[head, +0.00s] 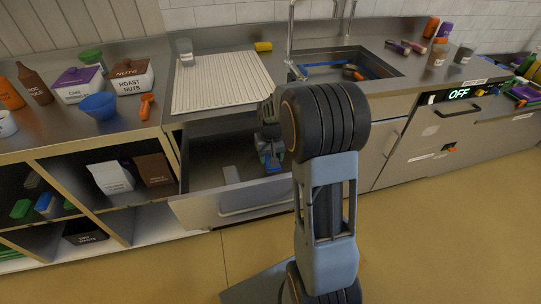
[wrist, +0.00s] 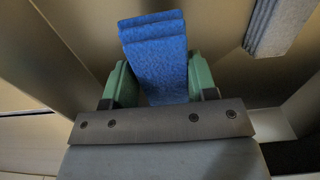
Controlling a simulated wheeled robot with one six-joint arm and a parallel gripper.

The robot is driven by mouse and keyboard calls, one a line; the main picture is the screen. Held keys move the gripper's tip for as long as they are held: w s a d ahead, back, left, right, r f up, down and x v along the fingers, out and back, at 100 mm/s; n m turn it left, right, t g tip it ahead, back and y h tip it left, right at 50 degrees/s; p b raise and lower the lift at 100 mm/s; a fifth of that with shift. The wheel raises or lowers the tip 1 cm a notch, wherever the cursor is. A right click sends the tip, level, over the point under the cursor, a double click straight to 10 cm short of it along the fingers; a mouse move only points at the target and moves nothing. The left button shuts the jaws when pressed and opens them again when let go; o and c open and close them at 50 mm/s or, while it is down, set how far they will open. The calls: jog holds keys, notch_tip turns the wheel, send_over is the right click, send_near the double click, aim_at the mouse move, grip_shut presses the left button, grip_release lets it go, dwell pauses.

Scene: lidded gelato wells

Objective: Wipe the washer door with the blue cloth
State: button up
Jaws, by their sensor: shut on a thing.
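The blue cloth (wrist: 155,62) is a folded blue block between the green fingers of my gripper (wrist: 161,82) in the wrist view. My gripper is shut on it. In the head view my gripper (head: 270,157) is down inside the open drawer, with the blue of the cloth (head: 271,168) showing at its tip. Whether the cloth touches the drawer floor I cannot tell. The washer door (head: 425,140) is at the right, under a panel reading OFF, and looks closed. It is well apart from my gripper.
The open drawer (head: 255,199) sticks out below the counter. A folded grey piece (head: 231,174) lies in it, also in the wrist view (wrist: 278,25). A ribbed white drainboard (head: 224,82) and a sink (head: 350,66) are above. The floor in front of the washer is clear.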

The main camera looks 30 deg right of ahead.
jog(key=shift+f+b, duration=1.8)
jog(key=shift+f, duration=1.1)
jog(key=o, duration=0.9)
jog(key=shift+r, duration=0.15)
jog(key=shift+c, duration=0.2)
jog(key=c, duration=1)
jog(key=shift+r+p, duration=0.1)
jog(key=shift+p, duration=0.25)
notch_tip(320, 180, up, 8)
jog(key=p, duration=0.6)
